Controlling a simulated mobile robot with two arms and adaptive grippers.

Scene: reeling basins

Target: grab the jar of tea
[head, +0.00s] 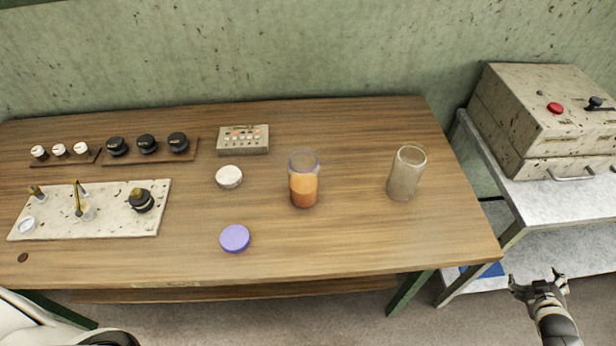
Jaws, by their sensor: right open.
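A clear jar with orange-brown tea in its lower part (304,186) stands upright on the wooden table, right of the middle. No lid shows on it. A second, empty-looking clear glass jar (405,173) stands to its right. My right gripper (537,279) is open and empty at the lower right, over the floor beyond the table's right end, well apart from both jars. My left gripper is not in view.
A purple lid (235,239) and a white lid (229,177) lie left of the tea jar. A button box (243,139) sits behind. A pale tray (115,222) with small fittings is at left. A metal bench (570,200) with a speckled machine (548,118) stands right.

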